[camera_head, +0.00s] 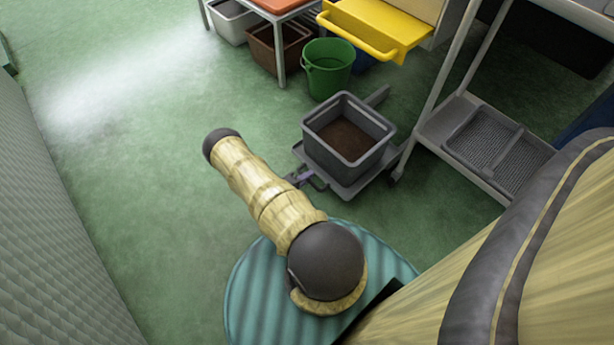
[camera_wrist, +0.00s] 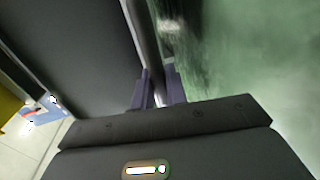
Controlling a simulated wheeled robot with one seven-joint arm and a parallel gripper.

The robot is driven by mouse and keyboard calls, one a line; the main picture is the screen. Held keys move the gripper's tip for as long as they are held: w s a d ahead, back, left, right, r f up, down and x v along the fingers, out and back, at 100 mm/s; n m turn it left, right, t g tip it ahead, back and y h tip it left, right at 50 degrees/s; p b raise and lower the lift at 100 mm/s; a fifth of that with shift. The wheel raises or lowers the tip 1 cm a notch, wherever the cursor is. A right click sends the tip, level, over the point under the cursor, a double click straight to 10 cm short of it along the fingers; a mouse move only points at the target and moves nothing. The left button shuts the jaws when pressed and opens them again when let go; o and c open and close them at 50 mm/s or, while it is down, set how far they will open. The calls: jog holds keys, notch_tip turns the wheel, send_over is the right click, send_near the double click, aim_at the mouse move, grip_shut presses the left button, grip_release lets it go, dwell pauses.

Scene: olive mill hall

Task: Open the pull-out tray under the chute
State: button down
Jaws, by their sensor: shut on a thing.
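The grey pull-out tray (camera_head: 352,188) is low down right of centre in the head view and carries a square grey bin (camera_head: 371,158) with brown contents. A grey rail (camera_head: 378,96) shows behind it, towards the yellow chute (camera_head: 385,24) with its front bar. My gripper (camera_head: 314,182) is at the tray's near left edge, partly hidden by my arm. In the wrist view its purple fingers (camera_wrist: 158,92) are shut on a narrow pale bar (camera_wrist: 148,50), which looks like the tray's handle. A dark grey surface fills the left there; the exact grip is hard to see.
A green bucket (camera_head: 328,70) stands behind the bin, beside a brown crate (camera_head: 268,50) and a white crate (camera_head: 232,22). A wheeled rack (camera_head: 430,128) stands close on the right. The green floor (camera_head: 120,150) is clear to the left.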

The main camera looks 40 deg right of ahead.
jog(key=c, duration=1.5)
grip_release()
jog(key=p+v, duration=0.5)
jog(key=v, duration=1.2)
jog(key=shift+a+p, duration=0.25)
jog(key=shift+p, duration=0.05)
jog(key=shift+w+r, duration=0.1)
jog(key=shift+w, duration=0.1)
